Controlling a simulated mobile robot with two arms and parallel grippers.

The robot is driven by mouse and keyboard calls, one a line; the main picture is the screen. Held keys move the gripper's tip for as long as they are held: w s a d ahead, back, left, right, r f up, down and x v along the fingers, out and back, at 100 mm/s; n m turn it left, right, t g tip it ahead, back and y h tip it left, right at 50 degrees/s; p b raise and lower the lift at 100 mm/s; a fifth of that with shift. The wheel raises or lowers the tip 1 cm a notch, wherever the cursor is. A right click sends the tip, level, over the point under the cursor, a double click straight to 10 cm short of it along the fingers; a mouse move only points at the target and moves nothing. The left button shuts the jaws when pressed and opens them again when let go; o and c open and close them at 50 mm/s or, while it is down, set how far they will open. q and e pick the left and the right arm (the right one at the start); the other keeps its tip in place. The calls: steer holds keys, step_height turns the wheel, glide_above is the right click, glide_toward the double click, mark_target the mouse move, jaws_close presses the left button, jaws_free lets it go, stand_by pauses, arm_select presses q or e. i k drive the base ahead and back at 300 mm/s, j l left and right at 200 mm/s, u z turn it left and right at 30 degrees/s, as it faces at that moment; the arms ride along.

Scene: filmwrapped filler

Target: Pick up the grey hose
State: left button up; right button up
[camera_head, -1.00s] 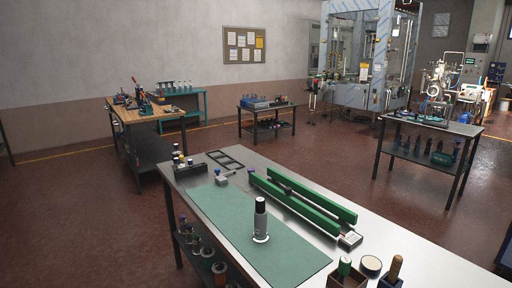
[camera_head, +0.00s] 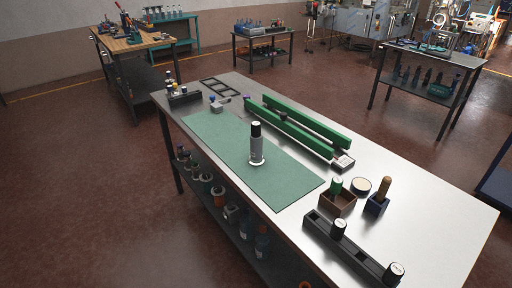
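I cannot make out a grey hose anywhere in the head view. Neither of my grippers is in view. The nearest table (camera_head: 410,185) has a bare metal top. A grey bottle with a black cap (camera_head: 256,146) stands upright on the green mat (camera_head: 222,138) on this table.
Two green rails (camera_head: 312,125) lie behind the mat. A side table (camera_head: 430,60) stands back right.

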mark_target(256, 159)
steer(key=i+j, duration=0.3)
steer(key=j, duration=0.15)
steer(key=i+j, duration=0.35)
steer(key=j, duration=0.15)
steer(key=l+z, duration=0.05)
